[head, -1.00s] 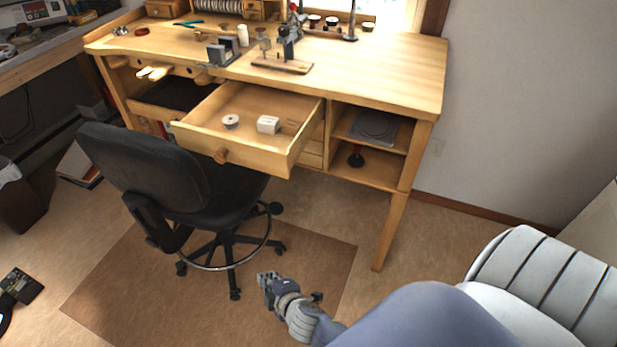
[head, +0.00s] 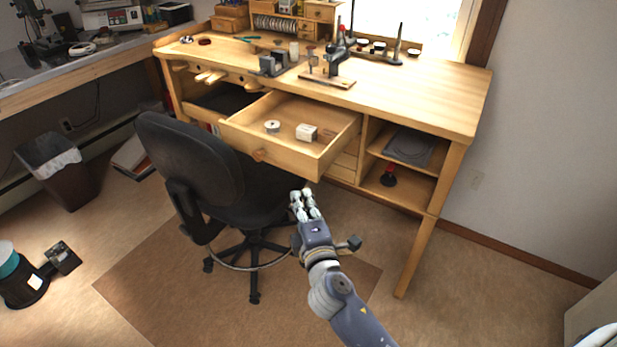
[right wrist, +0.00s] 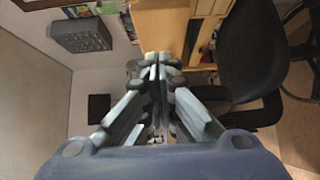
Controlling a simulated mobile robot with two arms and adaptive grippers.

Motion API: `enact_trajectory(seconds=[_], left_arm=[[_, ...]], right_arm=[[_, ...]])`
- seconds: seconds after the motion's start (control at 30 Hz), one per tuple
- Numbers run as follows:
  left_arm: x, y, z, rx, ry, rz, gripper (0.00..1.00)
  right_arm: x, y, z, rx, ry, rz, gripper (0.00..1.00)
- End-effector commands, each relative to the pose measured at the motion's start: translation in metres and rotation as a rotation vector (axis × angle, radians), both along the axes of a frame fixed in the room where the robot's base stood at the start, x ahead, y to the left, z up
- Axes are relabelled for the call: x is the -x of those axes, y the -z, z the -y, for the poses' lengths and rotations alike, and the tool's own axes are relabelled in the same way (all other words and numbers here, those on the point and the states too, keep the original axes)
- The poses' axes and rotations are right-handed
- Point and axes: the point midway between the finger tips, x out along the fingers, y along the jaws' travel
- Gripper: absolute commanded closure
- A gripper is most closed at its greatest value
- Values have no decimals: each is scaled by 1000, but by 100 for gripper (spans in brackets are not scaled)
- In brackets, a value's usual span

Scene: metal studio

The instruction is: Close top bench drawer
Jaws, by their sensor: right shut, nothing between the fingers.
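The top bench drawer (head: 262,147) is pulled out of the wooden workbench (head: 430,88) in the head view. It holds a small white roll (head: 272,126) and a small white box (head: 306,132). Its round wooden knob (head: 260,155) shows on the front panel. My right gripper (head: 304,196) is shut and empty. It shows in front of and below the drawer, right of the knob, apart from it. In the right wrist view the shut fingers (right wrist: 158,64) point at pale wood, partly hidden behind them. My left gripper is not in view.
A black office chair (head: 190,155) stands close in front of the drawer's left side, left of my right arm. Open shelves (head: 398,190) are right of the drawer. A waste bin (head: 68,180) stands far left.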

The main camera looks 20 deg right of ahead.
Motion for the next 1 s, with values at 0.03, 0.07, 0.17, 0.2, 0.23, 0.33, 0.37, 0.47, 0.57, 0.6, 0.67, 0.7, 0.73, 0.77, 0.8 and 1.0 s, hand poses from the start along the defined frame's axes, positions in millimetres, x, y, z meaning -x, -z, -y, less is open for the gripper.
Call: enact_trajectory(seconds=[0.03,0.07,0.17,0.2,0.23,0.33,0.37,0.47,0.57,0.6,0.67,0.7,0.73,0.77,0.8,1.0], left_arm=[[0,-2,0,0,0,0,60],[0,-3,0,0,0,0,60],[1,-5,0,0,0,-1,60],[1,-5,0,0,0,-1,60],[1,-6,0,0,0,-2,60],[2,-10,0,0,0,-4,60],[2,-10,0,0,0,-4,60],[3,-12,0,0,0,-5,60],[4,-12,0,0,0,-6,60],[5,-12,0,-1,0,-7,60],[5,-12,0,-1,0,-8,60],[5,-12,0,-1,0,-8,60],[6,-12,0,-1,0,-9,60],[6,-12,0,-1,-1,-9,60],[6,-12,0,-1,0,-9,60],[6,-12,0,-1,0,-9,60]], right_arm=[[-10,-2,1,1,1,2,100],[-16,-2,2,1,1,1,100],[-34,-1,4,1,1,1,100],[-40,-1,5,0,1,1,100],[-45,-1,6,0,0,1,100],[-55,-1,19,1,1,-1,100],[-57,-1,22,2,1,-1,100],[-64,0,30,0,0,-1,100],[-67,0,35,-1,0,-2,100],[-68,1,36,-1,0,-2,100],[-69,1,37,-1,0,-2,100],[-69,1,37,-1,0,-2,100],[-69,1,37,-1,0,-2,100],[-69,1,37,-2,0,-2,100],[-69,1,37,-2,0,-2,100],[-69,1,38,-1,0,-2,100]])
